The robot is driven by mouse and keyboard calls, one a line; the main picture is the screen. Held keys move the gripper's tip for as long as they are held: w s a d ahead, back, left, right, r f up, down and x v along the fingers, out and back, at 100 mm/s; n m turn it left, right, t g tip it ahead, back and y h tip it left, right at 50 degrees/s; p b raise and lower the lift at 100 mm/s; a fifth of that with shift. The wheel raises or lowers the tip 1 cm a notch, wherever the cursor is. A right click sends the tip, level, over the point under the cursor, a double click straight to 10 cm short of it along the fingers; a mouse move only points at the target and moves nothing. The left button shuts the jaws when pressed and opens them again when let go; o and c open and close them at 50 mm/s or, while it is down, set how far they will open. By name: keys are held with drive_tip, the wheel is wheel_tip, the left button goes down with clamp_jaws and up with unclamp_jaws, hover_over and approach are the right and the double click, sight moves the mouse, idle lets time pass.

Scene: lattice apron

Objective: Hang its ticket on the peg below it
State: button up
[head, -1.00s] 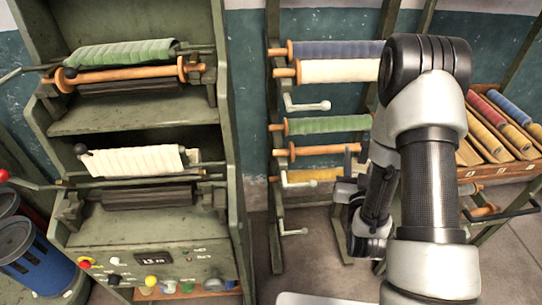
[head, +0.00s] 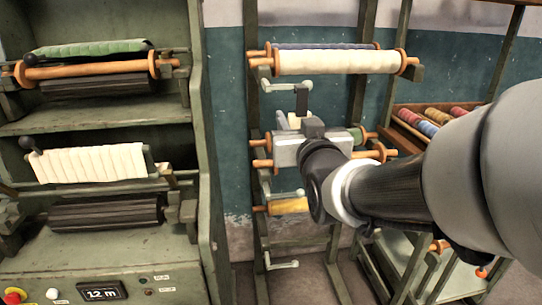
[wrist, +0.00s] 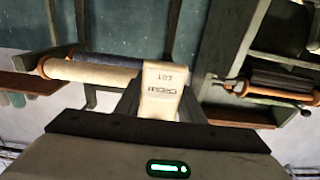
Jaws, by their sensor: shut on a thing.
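My gripper (head: 302,103) is shut on a cream ticket (wrist: 162,92), which stands up between its fingers in the wrist view. Its dark print is too small to read surely. In the head view my gripper is in front of the middle of the rack, below the cream roll (head: 335,62) and blue roll (head: 310,46). Lower white pegs are at the middle (head: 288,194) and bottom (head: 283,264). My gripper and arm hide most of the green roll (head: 357,134).
A yellow roll (head: 288,206) sits lower on the rack (head: 257,235). The green machine (head: 205,150) stands close on the left, with a green roll (head: 85,48) and a cream roll (head: 90,163). A box of coloured rolls (head: 430,120) is at right.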

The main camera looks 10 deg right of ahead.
drive_tip(key=s+b, duration=0.1)
drive_tip(key=s, duration=0.1)
drive_tip(key=shift+s, duration=0.4)
drive_tip(key=shift+w+r+p, duration=0.2)
drive_tip(key=shift+w+p, duration=0.65)
drive_tip(key=shift+p, duration=0.05)
drive_tip(key=w+f+p, duration=0.1)
drive_tip(key=w+p, duration=0.8)
drive_tip(key=w, duration=0.3)
drive_tip(key=shift+w+f, duration=0.15)
drive_tip(key=shift+f, duration=0.2)
drive_tip(key=o, duration=1.1)
